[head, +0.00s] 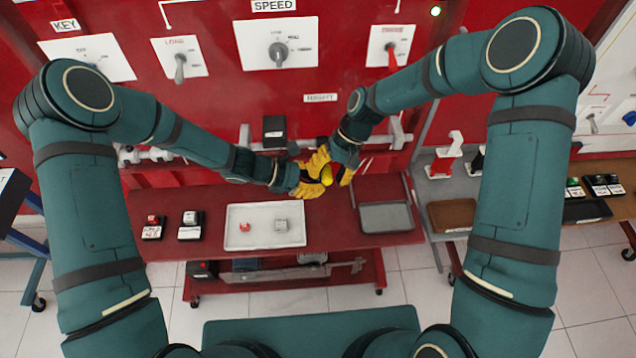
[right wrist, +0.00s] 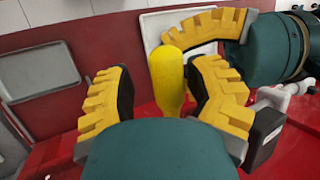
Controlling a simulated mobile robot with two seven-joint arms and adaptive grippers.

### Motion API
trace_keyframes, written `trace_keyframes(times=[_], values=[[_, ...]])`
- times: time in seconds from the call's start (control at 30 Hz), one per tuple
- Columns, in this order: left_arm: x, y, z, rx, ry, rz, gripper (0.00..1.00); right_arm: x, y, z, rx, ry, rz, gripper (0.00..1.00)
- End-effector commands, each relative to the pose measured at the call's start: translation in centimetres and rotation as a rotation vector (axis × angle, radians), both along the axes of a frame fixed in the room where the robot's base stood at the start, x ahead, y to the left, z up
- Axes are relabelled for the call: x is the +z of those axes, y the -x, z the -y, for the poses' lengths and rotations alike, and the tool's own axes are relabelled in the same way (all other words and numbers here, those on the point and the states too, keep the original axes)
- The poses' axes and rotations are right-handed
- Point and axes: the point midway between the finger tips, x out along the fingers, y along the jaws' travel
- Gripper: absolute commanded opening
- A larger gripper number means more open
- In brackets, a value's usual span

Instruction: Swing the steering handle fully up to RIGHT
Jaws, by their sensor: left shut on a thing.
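The steering handle, a smooth bright-yellow grip (head: 327,175), is at the centre of the head view, partly hidden by the fingers. It stands out clearly in the right wrist view (right wrist: 165,78). My left gripper (head: 308,187) comes in from the left and is shut on the handle; one of its yellow fingers reaches the handle's upper end in the right wrist view. My right gripper (right wrist: 168,95) is open, with one finger on each side of the handle and a visible gap on the left side. The handle's lower end is hidden behind my right gripper's body.
A red panel with switch plates, including SPEED (head: 278,45), rises behind. A small label (head: 320,98) above the grippers is too blurred to read. A red bench holds a white tray (head: 240,212) and a grey tray (head: 386,217). A black block (head: 274,130) stands close behind.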

Motion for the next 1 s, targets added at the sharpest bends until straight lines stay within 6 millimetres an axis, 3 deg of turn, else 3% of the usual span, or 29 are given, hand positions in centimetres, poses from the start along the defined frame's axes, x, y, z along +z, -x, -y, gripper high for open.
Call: trace_keyframes(times=[0.03,0.67,1.0], values=[[0.7,0.2,0.8,-0.017,0.019,0.008,0.0,-0.2,0.3,-0.4,0.007,-0.003,-0.004,0.58],[0.7,0.3,1.0,-0.02,0.02,0.006,0.0,0.2,0.3,-0.9,0.015,-0.011,-0.005,0.58],[0.4,0.3,0.8,-0.016,0.014,0.003,0.0,3.9,-1.1,1.3,0.008,-0.007,0.001,0.58]])
